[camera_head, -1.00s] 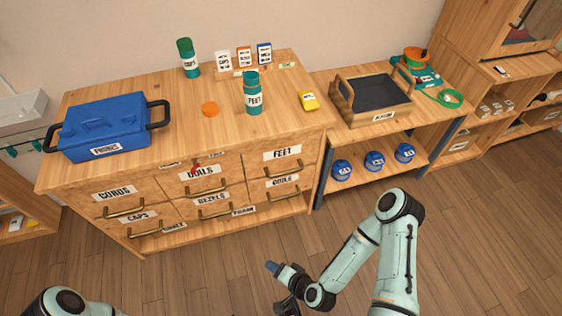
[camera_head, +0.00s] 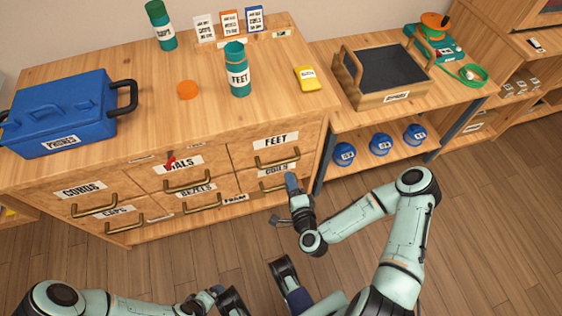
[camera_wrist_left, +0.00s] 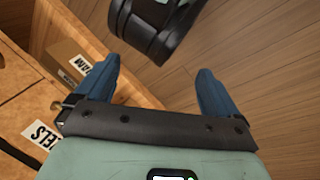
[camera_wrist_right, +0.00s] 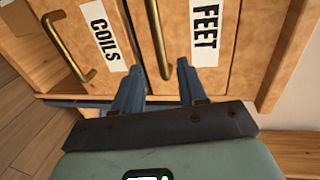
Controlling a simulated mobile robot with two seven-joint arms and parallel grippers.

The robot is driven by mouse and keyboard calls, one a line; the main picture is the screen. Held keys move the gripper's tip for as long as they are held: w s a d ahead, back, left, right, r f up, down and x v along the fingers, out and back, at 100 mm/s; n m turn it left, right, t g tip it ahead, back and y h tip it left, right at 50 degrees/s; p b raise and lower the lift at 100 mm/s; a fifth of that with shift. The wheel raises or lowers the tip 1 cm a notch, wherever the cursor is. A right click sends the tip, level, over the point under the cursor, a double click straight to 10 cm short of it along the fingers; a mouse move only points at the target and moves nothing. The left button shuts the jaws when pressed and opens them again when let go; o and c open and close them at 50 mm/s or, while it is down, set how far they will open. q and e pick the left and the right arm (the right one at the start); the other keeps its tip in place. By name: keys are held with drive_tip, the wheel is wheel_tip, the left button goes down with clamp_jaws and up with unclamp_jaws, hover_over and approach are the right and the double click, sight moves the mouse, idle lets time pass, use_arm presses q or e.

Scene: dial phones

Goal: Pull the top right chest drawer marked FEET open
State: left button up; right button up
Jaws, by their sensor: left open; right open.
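The FEET drawer (camera_head: 275,145) is at the top right of the wooden chest and looks closed. Its brass handle (camera_head: 277,160) sits below the label. In the right wrist view the FEET label (camera_wrist_right: 206,35) and the handle (camera_wrist_right: 160,40) show large, the handle running up from between my fingers. My right gripper (camera_head: 291,180) is open just in front of the right drawer column, its fingers (camera_wrist_right: 160,85) pointing at the FEET drawer. I cannot tell whether they touch the handle. My left gripper (camera_wrist_left: 157,85) is open and empty, low in front of the chest.
The COILS drawer (camera_wrist_right: 95,40) lies directly below FEET. A blue toolbox (camera_head: 65,110), green bottles and a yellow box (camera_head: 308,77) stand on the chest. A low shelf with a tray (camera_head: 382,75) and blue jars stands to the right. Open floor lies in front.

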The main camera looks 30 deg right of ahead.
sight(282, 164)
use_arm(q)
drive_tip(key=shift+t+y, duration=0.3)
drive_tip(key=shift+t, duration=0.2)
drive_tip(key=w, duration=0.1)
drive_tip(key=w+a+f+b, duration=0.1)
drive_tip(key=w+f, duration=0.1)
drive_tip(key=shift+w+a+f+b, duration=0.15)
drive_tip(key=shift+a+b, duration=0.15)
drive_tip(key=shift+b, duration=0.1)
use_arm(e)
drive_tip(key=x, duration=0.9)
drive_tip(key=shift+w+f, duration=0.15)
drive_tip(key=shift+w, duration=0.15)
clamp_jaws()
